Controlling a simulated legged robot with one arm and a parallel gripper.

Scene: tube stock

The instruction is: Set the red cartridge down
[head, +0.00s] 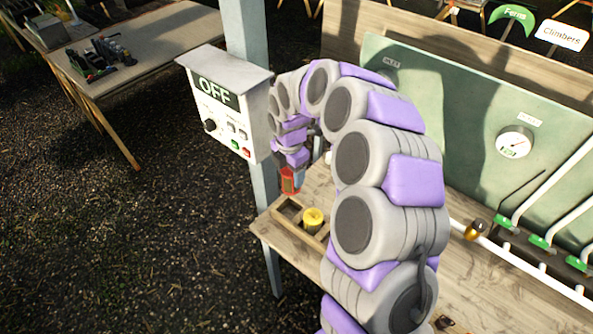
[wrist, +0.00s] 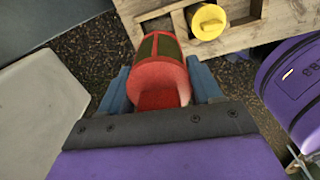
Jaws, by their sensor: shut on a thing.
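The red cartridge (head: 291,181) is a red cylinder with dark mesh windows. In the wrist view the red cartridge (wrist: 160,75) sits between the two blue-grey fingers of my gripper (wrist: 160,88), which is shut on it. In the head view my gripper (head: 293,168) holds it in the air, at the near left corner of the bench and just above and left of a wooden tray (head: 318,246). The tray's rim also shows at the top of the wrist view (wrist: 239,38).
A yellow-capped thing (head: 313,218) stands in one tray compartment; the compartment beside it looks empty. A control box (head: 224,100) reading OFF hangs on a post (head: 264,190) close to my gripper. White pipes with green valves (head: 503,222) run along the bench's right side.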

